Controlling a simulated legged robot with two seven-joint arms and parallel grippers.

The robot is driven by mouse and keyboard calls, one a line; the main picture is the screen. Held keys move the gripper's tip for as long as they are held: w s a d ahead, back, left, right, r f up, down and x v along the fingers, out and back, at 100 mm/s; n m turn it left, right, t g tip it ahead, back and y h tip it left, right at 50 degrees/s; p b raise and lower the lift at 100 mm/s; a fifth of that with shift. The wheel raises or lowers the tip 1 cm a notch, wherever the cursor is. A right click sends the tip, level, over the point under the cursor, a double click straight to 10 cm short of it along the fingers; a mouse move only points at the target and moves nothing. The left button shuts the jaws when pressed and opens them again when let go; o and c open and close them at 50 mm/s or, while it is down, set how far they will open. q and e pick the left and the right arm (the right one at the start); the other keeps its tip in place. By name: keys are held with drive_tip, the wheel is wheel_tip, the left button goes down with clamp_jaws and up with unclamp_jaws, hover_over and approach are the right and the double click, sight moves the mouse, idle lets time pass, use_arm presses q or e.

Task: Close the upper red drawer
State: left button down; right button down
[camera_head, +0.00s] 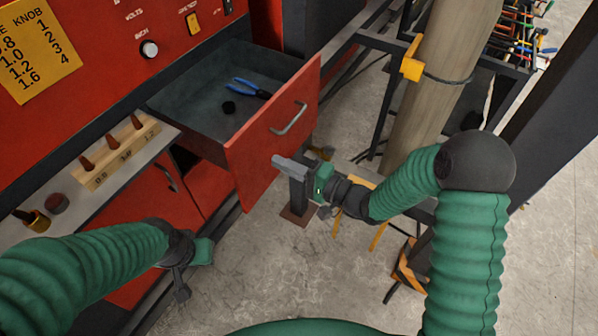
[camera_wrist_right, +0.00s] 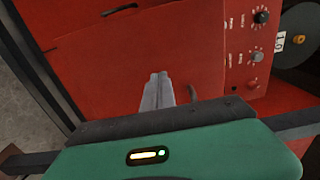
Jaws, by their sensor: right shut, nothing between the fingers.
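The upper red drawer (camera_head: 270,138) is pulled out of the red cabinet, its inside visible from above. Its front panel carries a silver bar handle (camera_head: 288,120). Blue-handled pliers (camera_head: 250,88) and a small black round object (camera_head: 228,107) lie inside it. My right gripper (camera_head: 277,160) is shut and empty, its fingertips close to the lower part of the drawer front; I cannot tell whether they touch. In the right wrist view the shut fingers (camera_wrist_right: 157,92) point at a red panel (camera_wrist_right: 95,75). My left gripper (camera_head: 190,278) is low beside the cabinet, its fingers unclear.
A wooden block with pegs (camera_head: 118,152) stands on the ledge left of the drawer. A red cabinet door (camera_head: 205,185) is below. A wooden post (camera_head: 440,70) and dark metal frames stand at the right. Concrete floor (camera_head: 300,270) is open in front.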

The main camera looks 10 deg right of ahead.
sight(261, 154)
drive_tip(key=shift+x, duration=1.05)
drive_tip(key=shift+w+a, duration=0.1)
drive_tip(key=shift+w, duration=0.3)
drive_tip(key=shift+a, duration=0.65)
use_arm(q)
drive_tip(key=shift+a, duration=0.1)
drive_tip(key=shift+r, duration=0.1)
use_arm(e)
drive_tip(key=shift+w, duration=0.1)
